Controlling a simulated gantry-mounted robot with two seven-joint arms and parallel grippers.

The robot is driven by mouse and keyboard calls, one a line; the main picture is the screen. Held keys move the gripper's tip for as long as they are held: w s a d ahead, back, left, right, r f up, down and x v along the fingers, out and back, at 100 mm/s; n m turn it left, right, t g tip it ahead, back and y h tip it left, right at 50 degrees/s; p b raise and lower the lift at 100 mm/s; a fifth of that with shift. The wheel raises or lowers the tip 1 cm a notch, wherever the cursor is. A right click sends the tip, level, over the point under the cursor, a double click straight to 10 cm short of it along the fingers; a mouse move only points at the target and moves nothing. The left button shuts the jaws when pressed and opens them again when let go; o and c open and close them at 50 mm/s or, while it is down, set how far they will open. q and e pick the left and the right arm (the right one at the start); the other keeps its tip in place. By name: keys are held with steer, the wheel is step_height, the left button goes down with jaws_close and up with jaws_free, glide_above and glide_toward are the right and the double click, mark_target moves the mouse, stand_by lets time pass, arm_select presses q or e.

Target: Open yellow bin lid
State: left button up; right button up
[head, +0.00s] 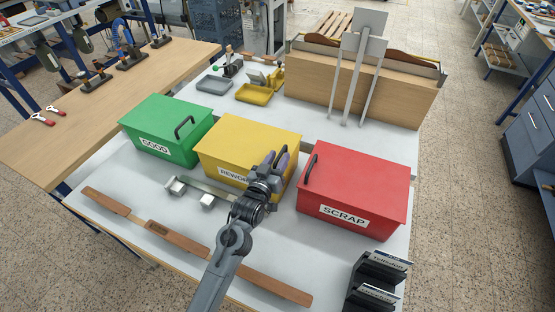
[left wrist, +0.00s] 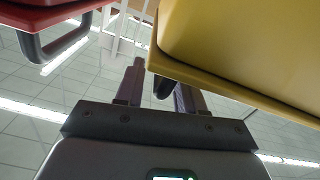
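The yellow bin (head: 245,143), labelled REWORK, stands between the green and red bins with its lid closed. My left gripper (head: 275,163) is at the right side of its lid, covering part of the label and the lid's edge. In the left wrist view, the yellow lid (left wrist: 245,50) fills the upper right. The two fingers of my left gripper (left wrist: 160,90) are apart there, with a dark piece, apparently the lid's handle (left wrist: 162,88), between them. I cannot tell whether either finger touches it. My right gripper is not in view.
The green GOOD bin (head: 165,130) is at left and the red SCRAP bin (head: 355,185) close at right, its handle (head: 310,170) facing the yellow bin. A wooden bar (head: 170,235) and a dark card holder (head: 375,275) lie in front. Small trays (head: 254,94) stand behind.

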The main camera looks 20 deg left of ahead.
arm_select(q)
jaws_close()
